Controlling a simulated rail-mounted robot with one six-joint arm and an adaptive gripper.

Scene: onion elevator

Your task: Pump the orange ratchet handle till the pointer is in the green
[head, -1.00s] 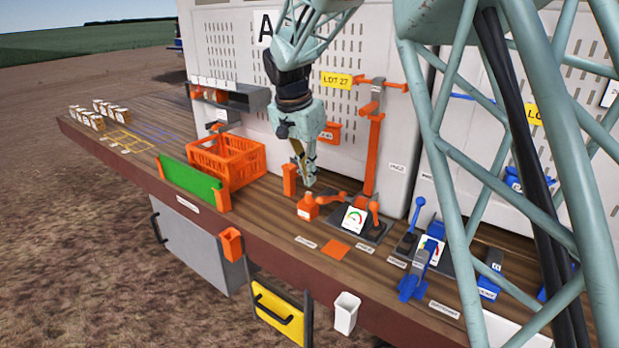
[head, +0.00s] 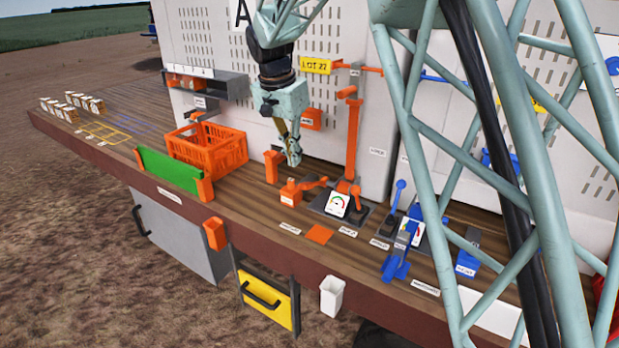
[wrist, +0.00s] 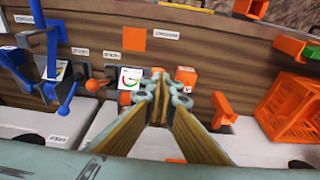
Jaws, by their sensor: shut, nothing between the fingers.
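An orange lever with a round knob (head: 356,190) stands at the right of a small white gauge (head: 337,204) on a dark plate on the bench. The knob (wrist: 93,85) and the gauge (wrist: 130,77) also show in the wrist view. The gauge has a coloured arc with green; its pointer is too small to read surely. My gripper (head: 292,160) points down above and behind that block, left of the gauge lever. It is shut, empty and apart from both levers.
An orange crate (head: 222,150) and a green panel (head: 170,170) lie to the left. A tall orange post (head: 352,140) stands behind the gauge. Blue levers and a second gauge (head: 413,230) are to the right. An orange square (head: 319,234) lies flat in front.

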